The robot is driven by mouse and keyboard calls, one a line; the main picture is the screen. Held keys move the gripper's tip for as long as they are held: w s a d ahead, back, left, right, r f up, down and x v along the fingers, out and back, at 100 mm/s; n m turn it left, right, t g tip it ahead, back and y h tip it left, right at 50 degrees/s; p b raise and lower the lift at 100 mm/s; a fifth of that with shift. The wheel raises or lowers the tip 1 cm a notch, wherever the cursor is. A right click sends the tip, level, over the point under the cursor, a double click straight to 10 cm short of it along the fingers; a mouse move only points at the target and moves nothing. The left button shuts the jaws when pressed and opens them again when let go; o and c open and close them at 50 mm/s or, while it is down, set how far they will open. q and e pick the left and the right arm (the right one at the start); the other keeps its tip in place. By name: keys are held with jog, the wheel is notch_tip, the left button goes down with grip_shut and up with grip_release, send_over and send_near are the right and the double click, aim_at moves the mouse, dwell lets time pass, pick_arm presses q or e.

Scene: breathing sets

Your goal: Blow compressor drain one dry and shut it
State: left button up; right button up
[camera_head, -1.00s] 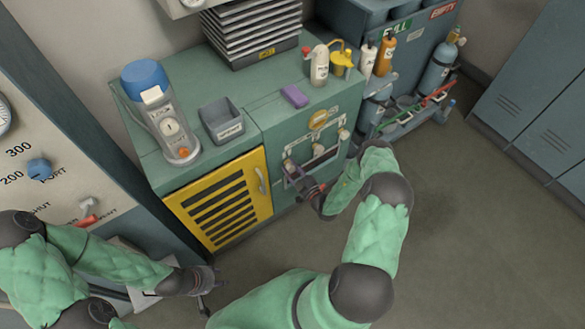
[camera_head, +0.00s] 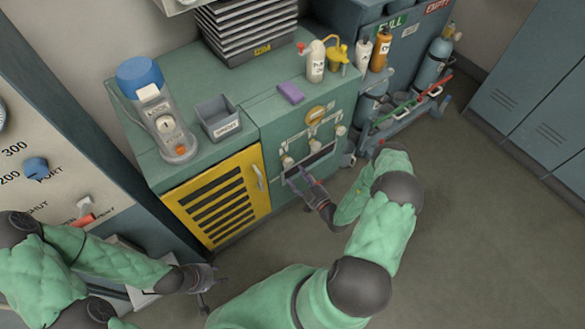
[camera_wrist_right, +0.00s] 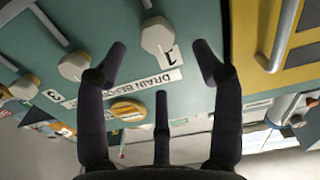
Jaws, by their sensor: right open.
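The compressor's drain panel is on the green cabinet front, with three white drain knobs in a row. Drain one's knob (camera_head: 288,161) is nearest the yellow door. In the right wrist view this knob (camera_wrist_right: 158,37) is beside a "1" label, between and beyond my spread fingertips. The other two knobs, the middle one (camera_wrist_right: 73,66) and drain three's (camera_wrist_right: 25,87), are to its left there. My right gripper (camera_head: 297,181) is open and empty just in front of drain one. My left gripper (camera_head: 208,284) hangs low at left, away from the panel; its fingers are unclear.
The yellow slatted door (camera_head: 222,197) adjoins the drain panel. A purple block (camera_head: 290,93), a grey bin (camera_head: 218,117) and bottles stand on the cabinet top. A cylinder rack with a red and green bar (camera_head: 408,108) is to the right. Floor at right is clear.

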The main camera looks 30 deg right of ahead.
jog(key=s, duration=0.5)
jog(key=shift+d, duration=0.15)
jog(key=shift+w, duration=0.1)
dwell(0.4)
